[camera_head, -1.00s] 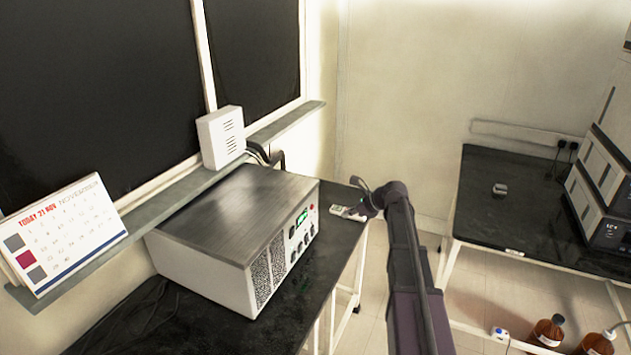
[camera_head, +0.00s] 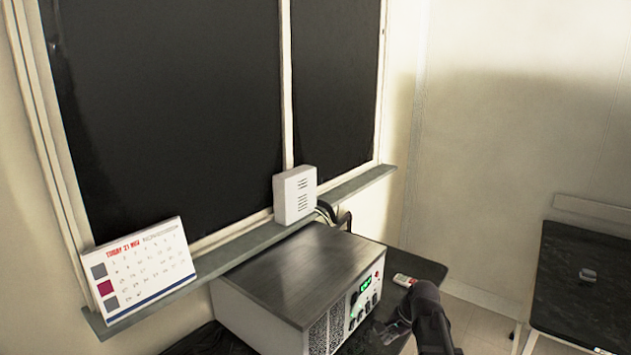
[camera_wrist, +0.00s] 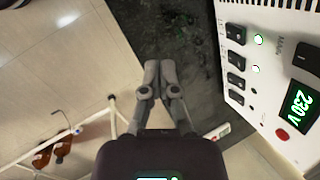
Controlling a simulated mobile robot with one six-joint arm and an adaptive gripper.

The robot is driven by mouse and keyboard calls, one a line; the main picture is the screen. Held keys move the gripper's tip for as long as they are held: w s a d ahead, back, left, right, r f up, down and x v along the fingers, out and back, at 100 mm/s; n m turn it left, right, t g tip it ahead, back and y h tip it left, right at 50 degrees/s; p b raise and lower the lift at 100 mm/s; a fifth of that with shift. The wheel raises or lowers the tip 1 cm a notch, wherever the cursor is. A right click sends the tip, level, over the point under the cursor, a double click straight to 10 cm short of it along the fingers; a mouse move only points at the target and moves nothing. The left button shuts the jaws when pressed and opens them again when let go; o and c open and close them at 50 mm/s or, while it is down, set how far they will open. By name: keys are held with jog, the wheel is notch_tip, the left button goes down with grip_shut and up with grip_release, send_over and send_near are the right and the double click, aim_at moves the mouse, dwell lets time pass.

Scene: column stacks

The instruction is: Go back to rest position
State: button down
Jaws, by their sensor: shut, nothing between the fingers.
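My gripper (camera_wrist: 159,75) shows in the wrist view with its two grey fingers together and nothing between them. It is over the edge of the black bench (camera_wrist: 185,35), beside the front panel of a white instrument (camera_wrist: 262,75) with a green "230 V" display. In the head view my dark arm reaches in from the lower right, and the gripper (camera_head: 393,330) is near the bench just right of the instrument (camera_head: 300,275). Its fingers are small and partly unclear there.
A small white device (camera_head: 404,280) lies on the bench beyond my arm. A calendar (camera_head: 138,270) and a white box (camera_head: 295,194) sit on the window ledge. A second black bench (camera_head: 575,300) at right carries a small grey object (camera_head: 588,275). Brown bottles (camera_wrist: 62,145) stand low down.

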jog(key=s+a+f+n+g+h, duration=0.1)
jog(key=s+n+h, duration=0.3)
jog(key=s+n, duration=0.7)
jog(key=shift+s+a+g, duration=0.4)
jog(key=shift+s+a, duration=0.5)
jog(key=shift+s, duration=0.05)
jog(key=shift+f, duration=0.1)
jog(key=shift+s, duration=0.1)
